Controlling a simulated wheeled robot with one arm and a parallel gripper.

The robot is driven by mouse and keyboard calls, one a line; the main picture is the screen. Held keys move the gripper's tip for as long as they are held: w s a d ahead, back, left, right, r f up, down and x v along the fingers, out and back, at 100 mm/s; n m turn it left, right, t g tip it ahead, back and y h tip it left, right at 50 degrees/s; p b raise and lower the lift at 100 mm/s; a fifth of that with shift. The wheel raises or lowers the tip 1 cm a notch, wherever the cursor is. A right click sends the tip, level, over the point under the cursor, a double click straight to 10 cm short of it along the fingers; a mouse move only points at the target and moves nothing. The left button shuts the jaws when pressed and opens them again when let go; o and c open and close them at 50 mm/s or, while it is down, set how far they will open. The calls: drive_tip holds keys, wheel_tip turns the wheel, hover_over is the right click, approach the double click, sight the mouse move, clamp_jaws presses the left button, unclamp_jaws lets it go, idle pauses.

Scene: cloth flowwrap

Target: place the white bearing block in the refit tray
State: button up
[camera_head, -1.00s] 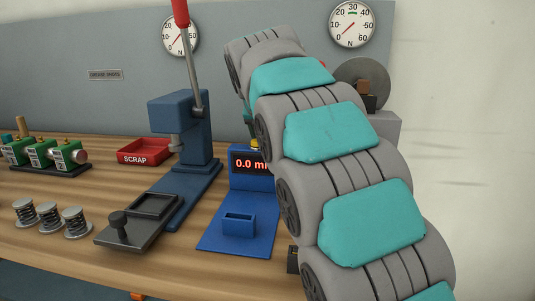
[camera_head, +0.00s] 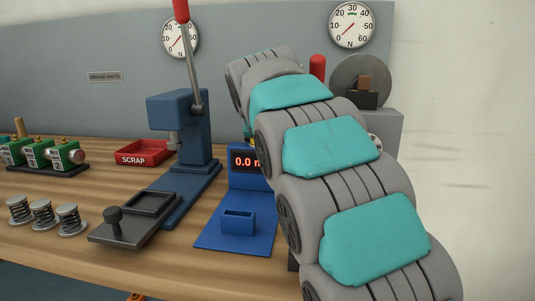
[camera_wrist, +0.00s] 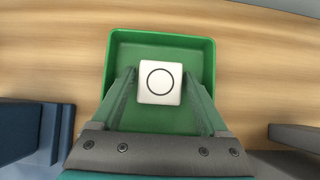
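The white bearing block (camera_wrist: 160,83) is a small square piece with a black ring on its face. In the wrist view it shows inside the outline of a green tray (camera_wrist: 209,52), which I take for the refit tray. My gripper (camera_wrist: 160,73) reaches over the tray with one finger on each side of the block. The fingertips are very close to the block's sides, and I cannot tell whether they touch it. Whether the block rests on the tray floor is also unclear. In the head view my arm hides the gripper, tray and block.
A blue press (camera_head: 180,124) with a lever stands mid-bench. A blue gauge stand (camera_head: 237,238) with a display is right of it. A red scrap tray (camera_head: 145,153), several springs (camera_head: 42,214) and green numbered blocks (camera_head: 40,153) lie left.

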drive_tip(key=shift+o, duration=0.9)
drive_tip(key=shift+s+r, duration=0.1)
drive_tip(key=shift+r, duration=0.25)
drive_tip(key=v, duration=1.1)
drive_tip(key=shift+s, duration=0.25)
drive_tip(key=shift+a+r, duration=0.1)
drive_tip(key=shift+r, duration=0.05)
